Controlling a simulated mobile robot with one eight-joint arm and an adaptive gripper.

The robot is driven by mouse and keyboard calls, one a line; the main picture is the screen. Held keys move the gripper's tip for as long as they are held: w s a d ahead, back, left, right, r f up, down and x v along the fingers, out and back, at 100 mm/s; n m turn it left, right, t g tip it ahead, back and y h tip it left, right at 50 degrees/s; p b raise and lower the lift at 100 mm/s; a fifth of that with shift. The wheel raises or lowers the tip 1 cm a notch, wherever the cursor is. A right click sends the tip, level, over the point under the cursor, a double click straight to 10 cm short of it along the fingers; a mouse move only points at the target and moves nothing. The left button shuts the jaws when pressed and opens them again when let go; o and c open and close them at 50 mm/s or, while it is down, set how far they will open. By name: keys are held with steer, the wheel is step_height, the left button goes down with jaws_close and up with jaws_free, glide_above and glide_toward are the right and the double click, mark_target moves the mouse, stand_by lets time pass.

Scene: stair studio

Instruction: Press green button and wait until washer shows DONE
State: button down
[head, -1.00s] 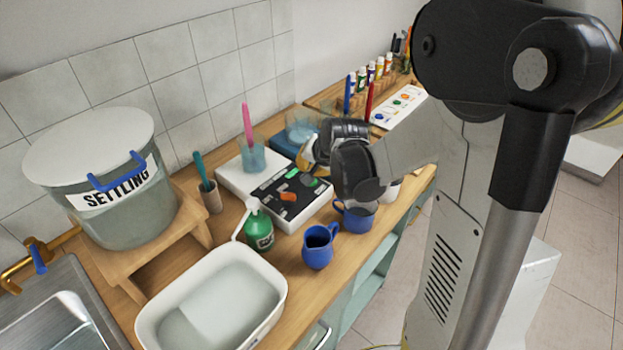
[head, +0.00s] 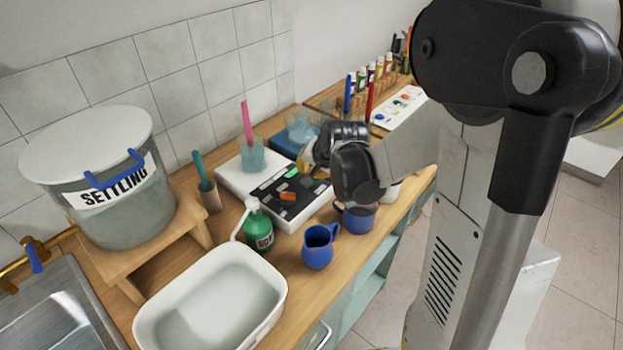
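The washer appears to be the low white unit (head: 240,181) on the wooden counter, with a dark top panel (head: 268,193). A green patch (head: 293,172) and an orange patch (head: 288,196) show on the panel. A clear cup (head: 252,158) with a pink-handled brush stands at its back. My gripper (head: 309,165) is over the panel's right far side, close to the green patch. The wrist hides part of the panel, and I cannot tell whether the fingertips touch anything. The finger opening is hidden, and no display text is readable.
A blue jug (head: 319,246) and a blue mug (head: 357,220) stand at the counter's front edge. A green soap bottle (head: 258,228), a white basin (head: 215,300) and a bucket marked SETTLING (head: 120,222) are to the left. Paint bottles (head: 375,72) stand at the back.

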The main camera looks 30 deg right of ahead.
steer(key=shift+f+b, duration=0.45)
steer(key=shift+f, duration=0.05)
steer(key=shift+r, duration=0.1)
stand_by(0.5)
steer(key=shift+r+p, duration=0.75)
steer(key=shift+r, duration=0.1)
step_height(320, 180, up, 5)
steer(key=p, duration=0.4)
stand_by(0.5)
